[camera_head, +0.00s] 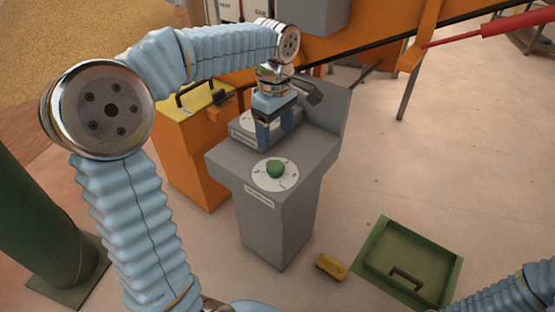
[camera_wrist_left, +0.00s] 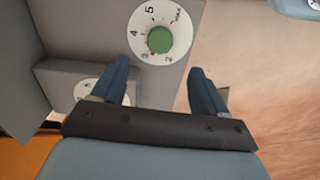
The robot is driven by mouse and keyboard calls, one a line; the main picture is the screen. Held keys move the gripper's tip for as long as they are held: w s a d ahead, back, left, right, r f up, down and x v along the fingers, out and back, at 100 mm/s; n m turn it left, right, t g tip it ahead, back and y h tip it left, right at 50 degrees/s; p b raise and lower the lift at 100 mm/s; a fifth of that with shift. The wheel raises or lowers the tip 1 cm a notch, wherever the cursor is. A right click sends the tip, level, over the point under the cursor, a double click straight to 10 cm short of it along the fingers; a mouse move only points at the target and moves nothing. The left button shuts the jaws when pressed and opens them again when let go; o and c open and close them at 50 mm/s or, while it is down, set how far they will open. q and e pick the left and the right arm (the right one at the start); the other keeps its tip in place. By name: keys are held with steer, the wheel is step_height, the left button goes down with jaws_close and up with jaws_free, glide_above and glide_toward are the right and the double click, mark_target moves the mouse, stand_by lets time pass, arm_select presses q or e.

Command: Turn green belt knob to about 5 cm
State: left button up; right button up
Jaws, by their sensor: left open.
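The green knob (camera_head: 275,169) sits on a white round dial (camera_head: 288,181) on the sloped top of a grey pedestal (camera_head: 275,225). In the left wrist view the green knob (camera_wrist_left: 160,40) shows close up, with numbers 2 to 5 and MAX around it. A small red mark lies by the 3. My left gripper (camera_head: 275,141) is open and empty behind the knob, over the raised rear part of the pedestal. In the left wrist view its spread fingers (camera_wrist_left: 160,68) are on either side below the dial, apart from the knob. My right gripper is out of view.
A second white dial (camera_wrist_left: 88,88) is on the raised rear part, partly hidden by a finger. An orange box with a yellow lid (camera_head: 193,98) stands left of the pedestal. A yellow block (camera_head: 331,266) and a green tray (camera_head: 440,291) lie on the floor, right of the pedestal.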

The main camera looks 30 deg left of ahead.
mark_target(275, 166)
arm_select(q)
step_height(275, 166, down, 10)
steer(key=shift+f+b, duration=0.1)
steer(key=shift+b, duration=0.45)
steer(key=c, duration=1)
steer(key=shift+c, duration=0.2)
